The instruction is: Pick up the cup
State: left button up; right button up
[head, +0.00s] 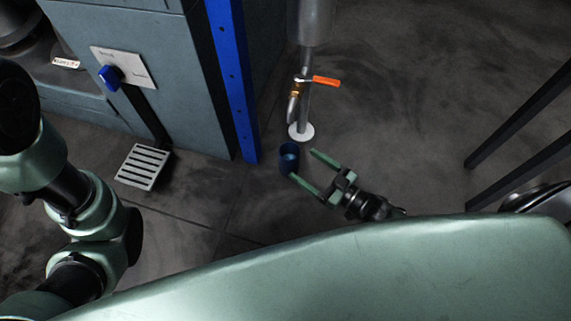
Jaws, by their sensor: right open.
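A small dark blue cup (289,153) appears below the tap's round white base, near the foot of the blue post. My right gripper (302,168) is open, with its two green fingers pointing up and left toward the cup. The cup is at the fingertips, close to the lower finger; I cannot tell whether they touch. My left gripper is not in view; only my left arm shows at the left edge.
A pipe tap with an orange handle (326,81) stands just behind the cup. A grey machine (185,60) with a blue post (232,75) and a slotted pedal (143,166) is at the left. Dark legs (520,118) stand at the right. Floor between is clear.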

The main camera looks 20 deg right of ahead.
aim_at(297, 158)
jog(key=b+x, duration=0.1)
jog(key=x, duration=0.1)
jog(key=b+x, duration=0.2)
jog(key=f+b+x, duration=0.1)
jog(key=b+x, duration=0.1)
jog(key=x, duration=0.1)
jog(key=shift+w+d, duration=0.1)
jog(key=shift+d, duration=0.15)
jog(key=shift+w+a+r, duration=0.1)
jog(key=shift+w+a, duration=0.05)
jog(key=shift+r, duration=0.1)
jog(key=c, duration=1.7)
jog(key=shift+r, duration=0.1)
